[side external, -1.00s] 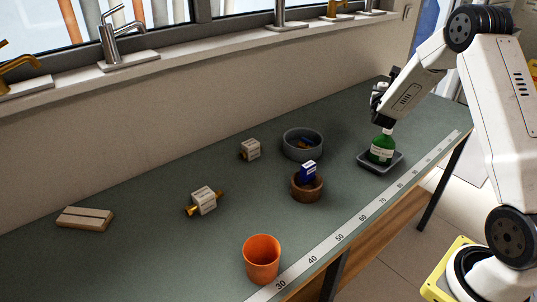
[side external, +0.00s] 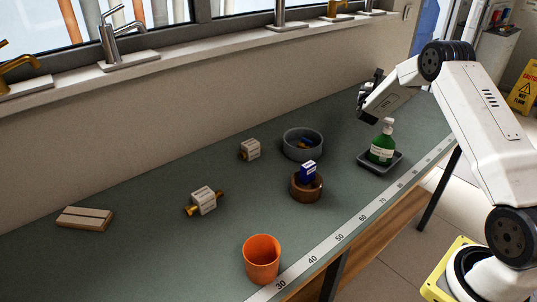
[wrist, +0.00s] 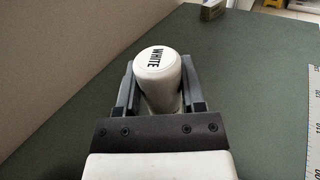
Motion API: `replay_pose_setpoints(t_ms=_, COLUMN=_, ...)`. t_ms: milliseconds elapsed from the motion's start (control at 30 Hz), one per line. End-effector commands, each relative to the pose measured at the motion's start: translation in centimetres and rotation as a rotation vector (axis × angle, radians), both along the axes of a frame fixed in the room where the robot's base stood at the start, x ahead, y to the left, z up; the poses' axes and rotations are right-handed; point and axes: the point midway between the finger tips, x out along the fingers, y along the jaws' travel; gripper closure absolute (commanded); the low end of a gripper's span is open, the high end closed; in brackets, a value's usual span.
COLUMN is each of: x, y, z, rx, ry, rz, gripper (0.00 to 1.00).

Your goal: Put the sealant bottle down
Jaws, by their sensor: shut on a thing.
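My gripper (wrist: 160,92) is shut on a white cylindrical bottle (wrist: 158,66), which I take as the sealant bottle. Its round top is marked "WHITE" and faces the wrist camera; its lower part is hidden by the fingers and gripper body. In the side view my gripper (side external: 368,98) is above the bench, to the upper left of a green bottle (side external: 381,151). The held bottle does not show clearly there. The green bottle has a white top and pale label, and stands upright on a dark tray (side external: 394,164), apart from my gripper.
The green bench (side external: 120,255) has a measuring strip (side external: 340,238) along its front edge. A grey bowl (side external: 303,151), a brown pot (side external: 306,193) holding a blue box, an orange cup (side external: 262,265), two boxed brass fittings and a wood block (side external: 85,217) stand left of the tray. Much bench between is bare.

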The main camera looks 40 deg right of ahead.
Motion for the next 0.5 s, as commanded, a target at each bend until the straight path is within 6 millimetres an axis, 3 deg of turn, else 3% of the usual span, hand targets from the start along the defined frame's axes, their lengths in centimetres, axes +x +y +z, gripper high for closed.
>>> replay_pose_setpoints(t_ms=500, x=3.3, y=-2.2, z=-4.5, rx=0.000, ry=-0.001, rz=0.000, gripper=1.00)
